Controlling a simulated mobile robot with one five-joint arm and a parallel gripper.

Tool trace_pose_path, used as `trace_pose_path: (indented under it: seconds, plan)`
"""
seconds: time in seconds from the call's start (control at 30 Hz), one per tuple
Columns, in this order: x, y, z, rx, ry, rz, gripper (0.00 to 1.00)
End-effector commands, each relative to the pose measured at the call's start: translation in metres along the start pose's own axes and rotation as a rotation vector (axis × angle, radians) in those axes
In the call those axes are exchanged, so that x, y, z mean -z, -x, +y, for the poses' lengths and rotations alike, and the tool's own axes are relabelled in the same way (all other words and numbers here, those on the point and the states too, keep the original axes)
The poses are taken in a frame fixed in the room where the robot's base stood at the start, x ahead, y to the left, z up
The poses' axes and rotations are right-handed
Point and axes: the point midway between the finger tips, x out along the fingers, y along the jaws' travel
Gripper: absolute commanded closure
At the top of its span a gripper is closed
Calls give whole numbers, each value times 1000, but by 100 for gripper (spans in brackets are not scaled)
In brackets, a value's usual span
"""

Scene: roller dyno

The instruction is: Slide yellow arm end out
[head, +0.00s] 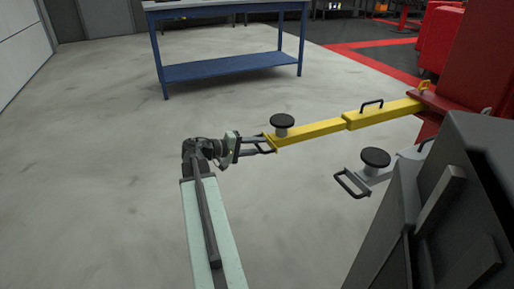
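The yellow arm reaches left from a red post. Its inner section (390,112) carries a small black handle on top, and its outer end section (315,132) sticks out beyond it. A round black pad (283,121) stands on the tip. A dark loop handle (262,141) projects from the tip toward my gripper (245,146). My gripper is at the left side of this handle, in line with the arm. The fingers blend with the dark handle, so I cannot tell whether they are closed on it.
A grey arm with a black pad (375,157) and a loop handle (352,183) lies below the yellow arm. A dark cabinet (450,200) fills the lower right. A blue workbench (228,70) stands behind. The floor to the left is clear.

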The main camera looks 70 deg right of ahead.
Motion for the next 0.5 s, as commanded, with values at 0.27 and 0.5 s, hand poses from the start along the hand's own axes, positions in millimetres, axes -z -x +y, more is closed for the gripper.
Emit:
trace_pose_path:
  seconds: [0.27,0.5]
  plan:
    - [-1,-1,1,-1,0,-4,66]
    - [0,34,3,-1,1,0,66]
